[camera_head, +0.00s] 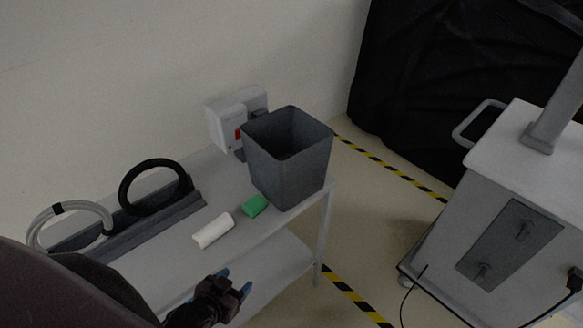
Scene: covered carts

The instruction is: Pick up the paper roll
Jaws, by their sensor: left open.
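The paper roll (213,231) is a short white cylinder lying on its side on the grey cart top (178,262), near its front edge. My left gripper (236,284) comes in from the lower left, dark with blue fingertips. In the picture it is below the paper roll, over the cart's front side. It is open, and nothing shows between its fingers. It is apart from the roll. My right gripper is not in view.
A green block (255,206) lies just right of the roll, beside a grey bin (289,160). Coiled cables, one grey (69,209) and one black (126,187), stand in a dark holder at left. A white cart (500,190) stands at right.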

